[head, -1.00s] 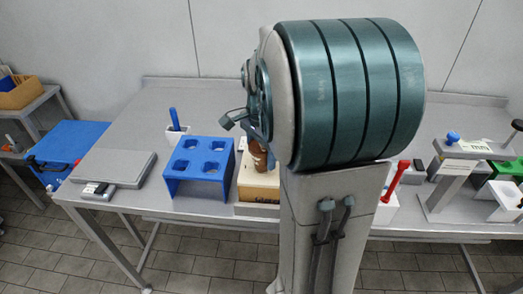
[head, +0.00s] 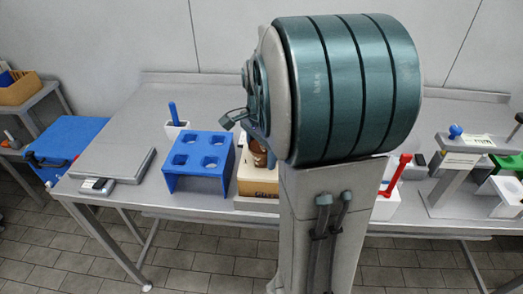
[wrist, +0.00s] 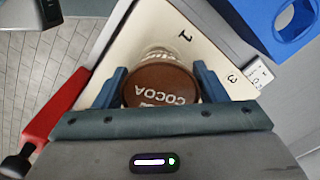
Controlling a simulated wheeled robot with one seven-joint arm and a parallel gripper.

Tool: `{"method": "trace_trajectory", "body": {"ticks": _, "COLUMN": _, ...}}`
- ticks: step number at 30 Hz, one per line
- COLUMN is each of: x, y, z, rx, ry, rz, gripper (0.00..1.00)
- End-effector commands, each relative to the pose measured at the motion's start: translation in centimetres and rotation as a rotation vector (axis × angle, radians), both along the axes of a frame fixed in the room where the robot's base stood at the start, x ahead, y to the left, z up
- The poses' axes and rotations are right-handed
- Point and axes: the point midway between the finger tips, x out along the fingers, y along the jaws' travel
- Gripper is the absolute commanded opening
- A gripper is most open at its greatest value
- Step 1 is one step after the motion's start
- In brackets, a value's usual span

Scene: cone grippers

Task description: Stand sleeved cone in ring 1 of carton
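The cocoa cone (wrist: 160,88) shows from above in the wrist view, with a round brown top reading "COCOA" and a pale printed sleeve edge beyond it. My gripper (wrist: 160,70) has its two blue fingers against opposite sides of the cone. The carton (wrist: 133,45), cream-topped with printed numbers 1 and 3, lies below, the cone over the part near number 1. In the head view the brown cone (head: 257,152) is upright at the carton (head: 257,181), partly behind my arm. The ring and the cone's lower end are hidden, so I cannot tell whether it is seated.
A blue rack with square holes (head: 202,160) stands close left of the carton. A white cup with a blue handle (head: 174,125), a scale (head: 113,160) and a blue box (head: 65,143) are further left. A red-handled tool (head: 397,172) stands right of my arm.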

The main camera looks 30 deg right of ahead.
Motion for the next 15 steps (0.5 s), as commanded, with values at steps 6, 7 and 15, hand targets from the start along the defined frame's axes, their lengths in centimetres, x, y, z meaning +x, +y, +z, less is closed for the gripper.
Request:
{"method": "trace_trajectory", "body": {"ticks": 6, "x": 0.0, "y": 0.0, "z": 0.0, "rx": 0.000, "ry": 0.000, "rz": 0.000, "gripper": 0.88}}
{"method": "trace_trajectory", "body": {"ticks": 7, "x": 0.0, "y": 0.0, "z": 0.0, "rx": 0.000, "ry": 0.000, "rz": 0.000, "gripper": 0.88}}
{"method": "trace_trajectory", "body": {"ticks": 15, "x": 0.1, "y": 0.0, "z": 1.3, "rx": 0.000, "ry": -0.003, "rz": 0.001, "gripper": 0.88}}
